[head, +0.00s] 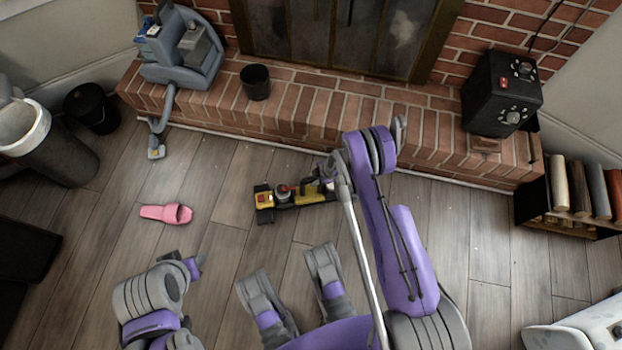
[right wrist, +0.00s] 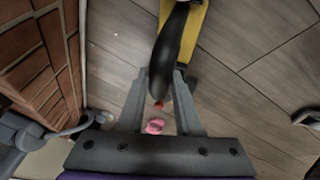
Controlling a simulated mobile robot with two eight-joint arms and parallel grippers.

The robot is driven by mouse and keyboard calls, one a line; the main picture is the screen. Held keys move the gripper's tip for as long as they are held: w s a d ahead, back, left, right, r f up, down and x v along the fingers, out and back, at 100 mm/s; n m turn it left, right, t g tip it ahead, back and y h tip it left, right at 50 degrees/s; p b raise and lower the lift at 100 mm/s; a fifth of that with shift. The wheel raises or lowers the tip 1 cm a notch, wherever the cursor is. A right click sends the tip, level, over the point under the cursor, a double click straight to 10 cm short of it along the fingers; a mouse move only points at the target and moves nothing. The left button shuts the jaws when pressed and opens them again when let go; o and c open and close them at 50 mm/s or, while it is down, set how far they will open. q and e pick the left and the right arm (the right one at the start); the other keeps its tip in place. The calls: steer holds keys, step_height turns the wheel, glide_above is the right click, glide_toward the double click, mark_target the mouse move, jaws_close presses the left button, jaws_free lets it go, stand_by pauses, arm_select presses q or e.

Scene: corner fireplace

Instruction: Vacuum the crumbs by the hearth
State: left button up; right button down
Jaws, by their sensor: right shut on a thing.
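A yellow and black hand vacuum (head: 310,194) with a red part lies low over the floor before the brick hearth; I cannot tell if it touches the boards. My right gripper (head: 325,172) is at its right end, partly hidden by my arm. In the right wrist view, its fingers (right wrist: 161,80) are closed around the black handle (right wrist: 172,45), beside the yellow body (right wrist: 196,25). A few tiny pale specks, possibly crumbs, show on the floor (head: 476,250) right of my arm. My left gripper cannot be made out.
A grey-blue machine (head: 205,55) with a hose stands on the hearth (head: 310,110), near a dark cup (head: 256,84) and black heater (head: 500,92). A pink slipper (head: 166,213) lies left.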

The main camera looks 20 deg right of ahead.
steer(key=shift+s+d, duration=0.25)
steer(key=shift+d, duration=0.7)
steer(key=shift+r+p, duration=1.6)
steer(key=shift+r, duration=1.85)
